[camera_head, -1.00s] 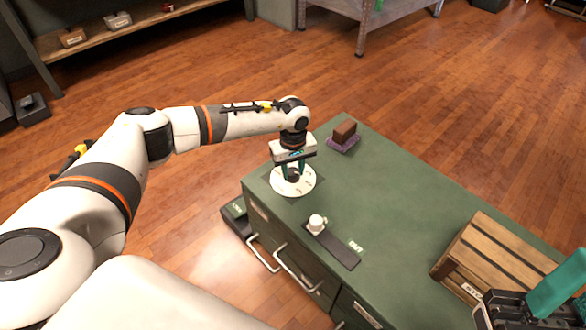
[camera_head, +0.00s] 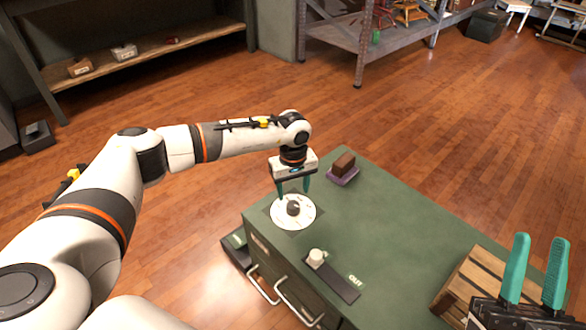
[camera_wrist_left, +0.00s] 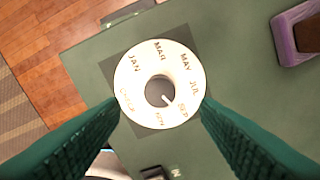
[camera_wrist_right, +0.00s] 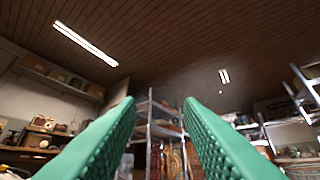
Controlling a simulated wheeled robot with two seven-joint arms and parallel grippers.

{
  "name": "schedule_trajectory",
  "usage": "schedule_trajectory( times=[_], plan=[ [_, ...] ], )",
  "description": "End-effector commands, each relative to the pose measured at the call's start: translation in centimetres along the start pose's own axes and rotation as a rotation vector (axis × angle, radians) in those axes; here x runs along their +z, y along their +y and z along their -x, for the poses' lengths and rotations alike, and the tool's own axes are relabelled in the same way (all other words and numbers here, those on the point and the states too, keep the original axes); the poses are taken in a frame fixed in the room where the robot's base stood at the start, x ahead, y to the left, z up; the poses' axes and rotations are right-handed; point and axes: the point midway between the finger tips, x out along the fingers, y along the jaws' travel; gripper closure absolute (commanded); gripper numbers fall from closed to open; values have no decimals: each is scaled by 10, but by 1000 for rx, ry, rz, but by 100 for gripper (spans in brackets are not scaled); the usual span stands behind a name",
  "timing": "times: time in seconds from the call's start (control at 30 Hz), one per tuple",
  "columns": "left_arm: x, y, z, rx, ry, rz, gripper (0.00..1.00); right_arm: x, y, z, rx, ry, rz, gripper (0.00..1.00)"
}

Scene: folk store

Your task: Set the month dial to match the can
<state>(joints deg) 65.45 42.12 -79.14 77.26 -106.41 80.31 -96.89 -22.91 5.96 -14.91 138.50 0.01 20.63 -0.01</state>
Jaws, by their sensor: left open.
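The month dial (camera_head: 281,217) is a round white disc on the green cabinet's near left corner, with a dark knob (camera_head: 293,208) at its centre. In the left wrist view the dial (camera_wrist_left: 133,74) shows month labels such as JAN, MAR, MAY, JUL and SEP. The white pointer mark on the knob (camera_wrist_left: 153,84) points to the lower right, roughly toward SEP. My left gripper (camera_head: 293,190) is open above the dial, its fingers apart on either side and clear of the knob. My right gripper (camera_head: 540,241) is open and empty at the lower right. I cannot make out a can.
A dark plate (camera_head: 338,283) with a pale knob (camera_head: 316,257) lies in front of the dial. A brown block (camera_head: 344,162) sits on a purple base (camera_head: 343,177) behind it. A wooden crate (camera_head: 461,282) stands at the right. The cabinet top (camera_head: 400,225) between them is clear.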

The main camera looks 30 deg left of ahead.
Motion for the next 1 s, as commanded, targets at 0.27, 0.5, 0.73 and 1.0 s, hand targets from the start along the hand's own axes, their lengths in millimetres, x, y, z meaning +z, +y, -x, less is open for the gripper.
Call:
schedule_trajectory(
  times=[0.27, 0.5, 0.73, 1.0],
  plan=[
    [1, 0, 42, -1, -1, 0, 43, -44, -6, 4, -12, 306, 14, 66],
    [0, 0, 56, -1, 0, 0, 43, -61, -9, 12, -18, 424, 19, 66],
    [0, 0, 56, 0, 0, 0, 43, -63, -9, 13, -19, 435, 19, 66],
    [0, 0, 56, 0, 0, 0, 43, -62, -9, 13, -19, 433, 19, 66]
  ],
)
